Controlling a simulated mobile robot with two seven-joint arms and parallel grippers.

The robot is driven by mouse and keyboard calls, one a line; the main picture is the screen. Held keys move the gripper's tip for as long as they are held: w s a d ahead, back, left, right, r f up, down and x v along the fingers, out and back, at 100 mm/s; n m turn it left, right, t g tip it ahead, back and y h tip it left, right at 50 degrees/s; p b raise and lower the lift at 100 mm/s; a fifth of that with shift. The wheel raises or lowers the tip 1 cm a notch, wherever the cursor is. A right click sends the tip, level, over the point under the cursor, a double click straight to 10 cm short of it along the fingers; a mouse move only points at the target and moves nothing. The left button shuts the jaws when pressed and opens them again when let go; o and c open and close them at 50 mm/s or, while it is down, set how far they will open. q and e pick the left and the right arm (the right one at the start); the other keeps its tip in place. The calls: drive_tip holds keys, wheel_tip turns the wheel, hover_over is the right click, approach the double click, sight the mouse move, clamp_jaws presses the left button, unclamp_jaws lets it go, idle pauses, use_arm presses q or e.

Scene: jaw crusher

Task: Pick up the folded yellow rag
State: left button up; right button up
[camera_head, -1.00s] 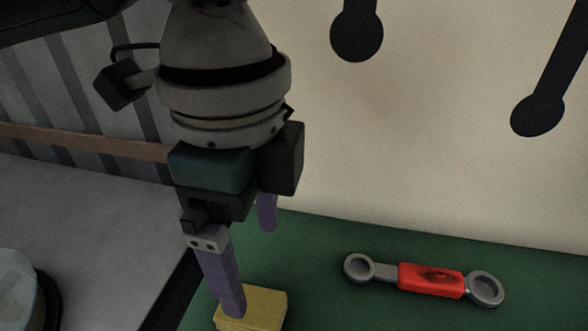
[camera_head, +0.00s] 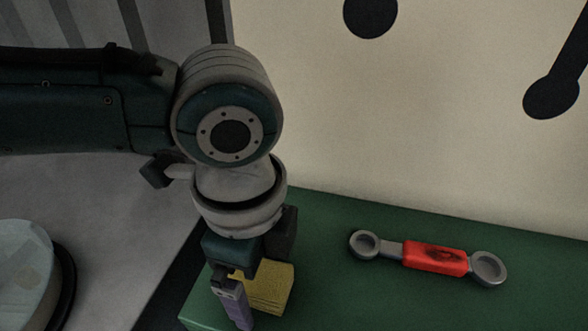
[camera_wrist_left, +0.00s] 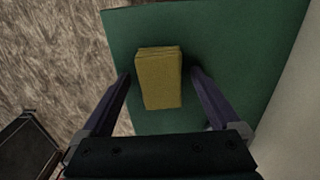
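The folded yellow rag (camera_head: 267,290) lies on the green surface near its left end in the head view, partly hidden by my left gripper (camera_head: 255,306). It looks like a thick rectangular block with layered edges. In the left wrist view the rag (camera_wrist_left: 159,80) lies between the two purple fingers of my left gripper (camera_wrist_left: 160,75). The fingers are open, one on each side of the rag, with a narrow gap visible at each side. In the head view one finger shows in front of the rag; the other is hidden. My right gripper is not in view.
A red-handled ring wrench (camera_head: 434,258) lies on the green surface (camera_head: 350,300) to the right of the rag. A pale wall (camera_head: 450,150) with dark tool shapes rises behind. A pale round object (camera_head: 22,275) stands at the lower left. Green surface between rag and wrench is clear.

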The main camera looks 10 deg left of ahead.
sight(258, 275)
use_arm(q)
drive_tip(key=c, duration=1.4)
wheel_tip(258, 275, up, 20)
drive_tip(key=shift+r+p, duration=0.1)
drive_tip(key=shift+p, duration=0.35)
